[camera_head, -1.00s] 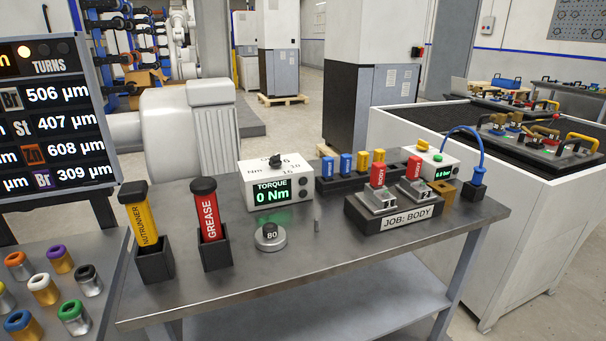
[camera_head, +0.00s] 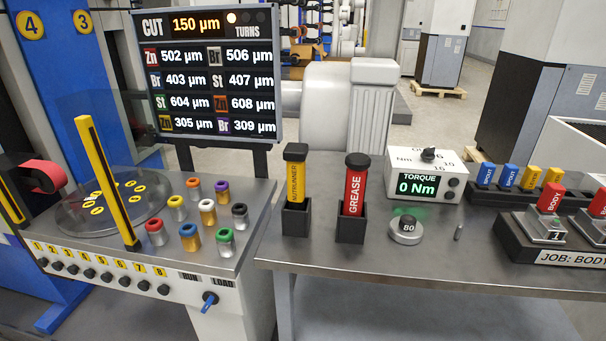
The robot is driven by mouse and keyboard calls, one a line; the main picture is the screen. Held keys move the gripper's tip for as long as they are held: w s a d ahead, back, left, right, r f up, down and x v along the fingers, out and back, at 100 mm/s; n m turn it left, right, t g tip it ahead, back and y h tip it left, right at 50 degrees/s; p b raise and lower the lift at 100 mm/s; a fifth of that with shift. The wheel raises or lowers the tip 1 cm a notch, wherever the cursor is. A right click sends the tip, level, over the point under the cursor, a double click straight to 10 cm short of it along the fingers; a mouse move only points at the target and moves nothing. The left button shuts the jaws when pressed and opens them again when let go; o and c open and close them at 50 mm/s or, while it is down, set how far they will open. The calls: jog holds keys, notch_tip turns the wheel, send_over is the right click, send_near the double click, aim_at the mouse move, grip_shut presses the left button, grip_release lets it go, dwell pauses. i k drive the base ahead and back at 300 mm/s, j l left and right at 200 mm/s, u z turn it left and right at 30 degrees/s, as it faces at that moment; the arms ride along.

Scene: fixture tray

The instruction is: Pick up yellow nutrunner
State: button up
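The yellow nutrunner (camera_head: 298,184) stands upright in a black square holder (camera_head: 295,217) near the left end of the grey metal table. It has a dark cap on top and its name printed down the side. The red grease tube (camera_head: 355,187) stands just to its right in a matching black holder (camera_head: 350,228), with a gap between the two. My gripper is not in view.
Left of the metal table (camera_head: 420,255) is a console (camera_head: 165,258) with several coloured-ring cylinders, a round plate and a tall yellow bar (camera_head: 105,180). A torque box (camera_head: 425,176), a round 80 weight (camera_head: 407,229) and the job tray (camera_head: 575,257) stand further right.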

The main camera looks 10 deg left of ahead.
aim_at(294, 154)
jog(key=i+j, duration=0.1)
jog(key=j, duration=0.7)
jog(key=i+j, duration=0.15)
jog(key=j, duration=0.3)
jog(key=i+j, duration=0.1)
jog(key=j, duration=0.3)
